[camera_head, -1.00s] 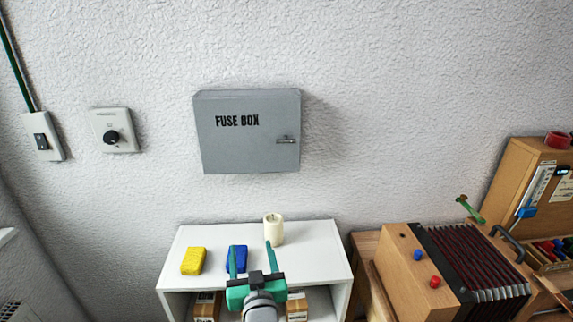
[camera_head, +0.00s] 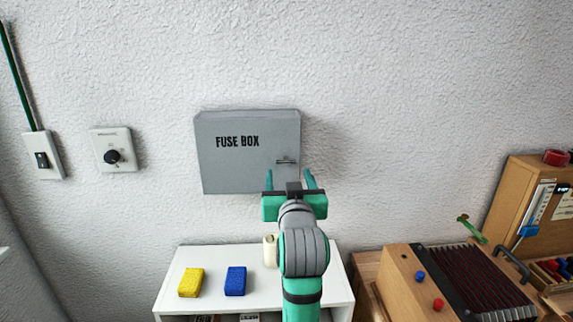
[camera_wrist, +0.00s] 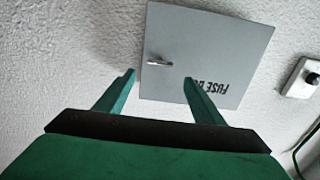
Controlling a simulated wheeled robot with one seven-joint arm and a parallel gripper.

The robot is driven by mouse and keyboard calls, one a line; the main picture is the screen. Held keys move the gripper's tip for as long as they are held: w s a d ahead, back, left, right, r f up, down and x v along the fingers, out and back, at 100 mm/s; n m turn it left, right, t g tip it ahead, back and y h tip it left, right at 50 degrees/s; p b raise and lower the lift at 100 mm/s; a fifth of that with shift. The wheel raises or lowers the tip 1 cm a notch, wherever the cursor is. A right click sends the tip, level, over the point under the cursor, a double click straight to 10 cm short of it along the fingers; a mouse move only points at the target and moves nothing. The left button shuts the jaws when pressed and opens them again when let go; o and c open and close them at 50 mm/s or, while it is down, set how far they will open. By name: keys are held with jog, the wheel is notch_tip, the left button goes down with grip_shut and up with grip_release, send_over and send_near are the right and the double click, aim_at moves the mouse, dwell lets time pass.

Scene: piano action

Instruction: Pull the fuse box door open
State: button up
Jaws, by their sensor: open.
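The grey fuse box (camera_head: 248,165) hangs on the white wall, with its door shut and "FUSE BOX" lettered on it. A small metal handle (camera_head: 287,161) sits near the door's right edge. In the wrist view the fuse box (camera_wrist: 205,50) appears upside down, with the handle (camera_wrist: 159,63) at the left of the door. My green gripper (camera_head: 290,180) is open and empty, just below the handle in the head view. Its two fingers (camera_wrist: 158,92) point toward the box in the wrist view. I see no contact with the handle.
A white shelf (camera_head: 205,258) below the box bears a yellow sponge (camera_head: 191,282), a blue sponge (camera_head: 235,281) and a candle (camera_head: 270,251), partly hidden by my arm. A dial (camera_head: 112,157) and a switch (camera_head: 42,159) are on the wall at left. An accordion (camera_head: 450,275) stands at right.

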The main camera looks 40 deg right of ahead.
aim_at(287, 161)
jog(key=x, duration=0.8)
jog(key=shift+w+d, duration=0.15)
jog(key=shift+w, duration=0.15)
jog(key=c, duration=1.5)
jog(key=shift+s, duration=0.1)
jog(key=shift+c, duration=0.2)
